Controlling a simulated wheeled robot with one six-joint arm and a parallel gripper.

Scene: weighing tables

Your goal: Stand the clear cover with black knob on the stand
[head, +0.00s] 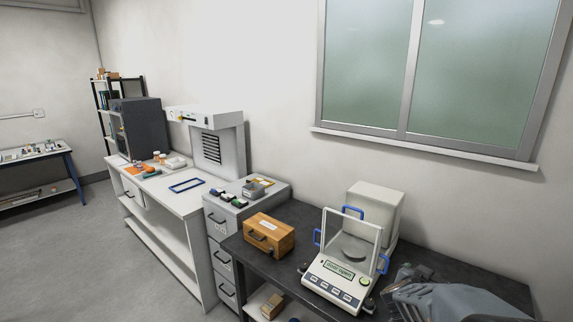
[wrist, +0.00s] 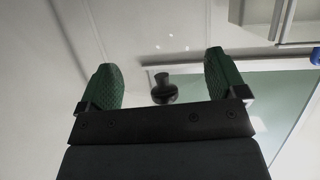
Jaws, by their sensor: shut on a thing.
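My gripper (wrist: 163,80) shows in the wrist view with its two green-padded fingers apart, one on each side of a black knob (wrist: 162,90). It is shut on the clear cover that bears this knob; the cover's walls are barely visible there, with only faint glints. In the head view my gripper (head: 412,273) is at the lower right, over the dark table, right of the balance. The cover cannot be made out in that view. I cannot identify the stand for certain in either view.
A white balance (head: 330,287) with a glass shield and blue handles stands on the dark table (head: 300,217). A pale box (head: 378,205) is behind it. A wooden box (head: 269,235) stands left of it. A grey drawer unit (head: 224,215) and white bench (head: 185,203) are farther left.

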